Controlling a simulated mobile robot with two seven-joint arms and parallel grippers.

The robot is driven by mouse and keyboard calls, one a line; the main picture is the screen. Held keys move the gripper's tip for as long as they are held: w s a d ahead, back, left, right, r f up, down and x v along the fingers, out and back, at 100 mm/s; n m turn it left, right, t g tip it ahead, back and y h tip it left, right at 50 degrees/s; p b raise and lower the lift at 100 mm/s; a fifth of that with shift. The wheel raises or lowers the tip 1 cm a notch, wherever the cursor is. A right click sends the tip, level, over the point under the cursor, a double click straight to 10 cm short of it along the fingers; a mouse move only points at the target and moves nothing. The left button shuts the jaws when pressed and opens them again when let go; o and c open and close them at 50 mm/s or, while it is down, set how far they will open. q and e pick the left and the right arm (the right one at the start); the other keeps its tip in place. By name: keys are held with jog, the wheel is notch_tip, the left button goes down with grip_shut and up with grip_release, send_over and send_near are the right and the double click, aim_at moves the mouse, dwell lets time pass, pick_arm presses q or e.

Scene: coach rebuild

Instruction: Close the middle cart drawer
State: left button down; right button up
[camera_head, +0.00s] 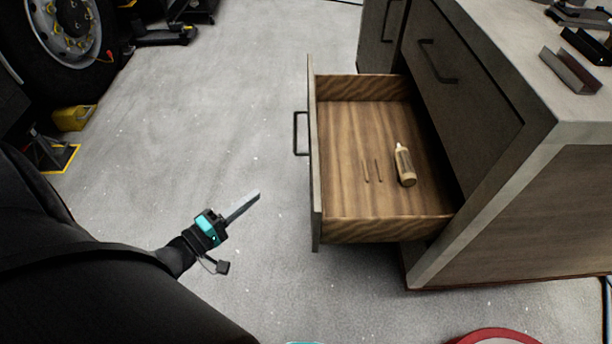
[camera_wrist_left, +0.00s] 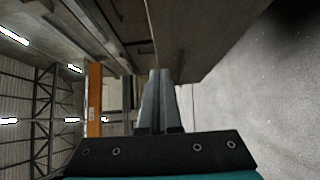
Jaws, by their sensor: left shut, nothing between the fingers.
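The cart drawer (camera_head: 315,185) is pulled well out of the grey cart (camera_head: 480,190), its front panel facing left with a dark bar handle (camera_head: 299,133). Inside lie a small bottle (camera_head: 404,165) and two thin sticks. My left gripper (camera_head: 257,194) is shut and empty, left of the drawer front and apart from it in the head view. Its closed fingers (camera_wrist_left: 160,75) point ahead in the left wrist view, with grey panels (camera_wrist_left: 205,35) beyond them; I cannot tell which panel is the drawer front.
A closed drawer with a handle (camera_head: 438,65) is above the open one. Metal parts (camera_head: 570,70) lie on the cart top. A wheel (camera_head: 68,30) and a yellow object (camera_head: 74,118) are at left. Bare floor (camera_head: 220,110) lies left of the drawer; a red-rimmed object (camera_head: 495,336) is at the bottom.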

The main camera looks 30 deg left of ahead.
pick_arm(q)
jog(key=d+b+x, duration=0.3)
jog(key=x, duration=1)
jog(key=shift+s+r, duration=0.25)
jog(key=shift+s, duration=0.1)
pick_arm(e)
notch_tip(320, 180, up, 8)
jog(key=w+t, duration=0.1)
pick_arm(q)
jog(key=shift+a, duration=0.1)
pick_arm(e)
jog(key=shift+f, duration=0.1)
